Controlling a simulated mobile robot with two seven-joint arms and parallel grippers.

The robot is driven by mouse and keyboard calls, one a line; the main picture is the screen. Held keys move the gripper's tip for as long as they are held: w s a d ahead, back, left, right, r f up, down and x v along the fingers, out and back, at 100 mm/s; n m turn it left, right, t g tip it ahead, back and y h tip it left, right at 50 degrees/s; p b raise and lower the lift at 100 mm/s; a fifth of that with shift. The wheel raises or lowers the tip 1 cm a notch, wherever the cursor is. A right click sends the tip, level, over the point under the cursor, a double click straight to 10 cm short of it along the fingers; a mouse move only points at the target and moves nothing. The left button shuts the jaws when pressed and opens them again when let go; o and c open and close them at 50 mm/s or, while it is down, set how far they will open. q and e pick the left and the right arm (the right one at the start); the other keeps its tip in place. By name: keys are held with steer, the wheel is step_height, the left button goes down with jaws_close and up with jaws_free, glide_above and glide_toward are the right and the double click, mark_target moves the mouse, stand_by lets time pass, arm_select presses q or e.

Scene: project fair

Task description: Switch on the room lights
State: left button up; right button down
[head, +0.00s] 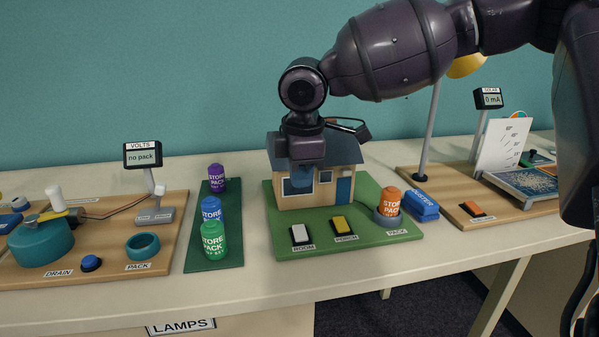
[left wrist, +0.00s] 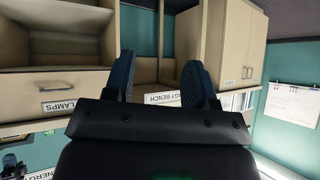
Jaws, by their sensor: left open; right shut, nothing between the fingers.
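The model house (head: 318,190) with a dark blue roof stands on a green board (head: 385,246). At the board's front are a white rocker switch (head: 300,234) labelled ROOM and a yellow switch (head: 343,224) labelled PORCH. An orange store pack (head: 390,201) stands upright at the PACK label. My right gripper (head: 301,181) is shut and empty, pointing down in front of the house, above and behind the white switch, apart from it. It hides part of the house front and roof. My left gripper (left wrist: 157,80) is open and empty in the left wrist view, away from the board.
Purple, blue and green store packs (head: 213,240) stand on a dark green strip left of the house. A blue block (head: 422,204) lies right of the orange pack. Wooden boards hold a teal drain device (head: 41,243) and a solar panel (head: 527,187).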

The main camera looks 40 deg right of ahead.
mark_target(299, 226)
arm_select(q)
steer(key=shift+w+d+m+b, duration=0.25)
steer(key=shift+w+m+b, duration=0.25)
steer(key=shift+b, duration=0.35)
arm_select(e)
steer(key=f, duration=0.3)
steer(key=w+f, duration=0.1)
steer(key=f, duration=0.6)
steer(key=shift+w+d+f, duration=0.2)
steer(key=shift+d, duration=0.2)
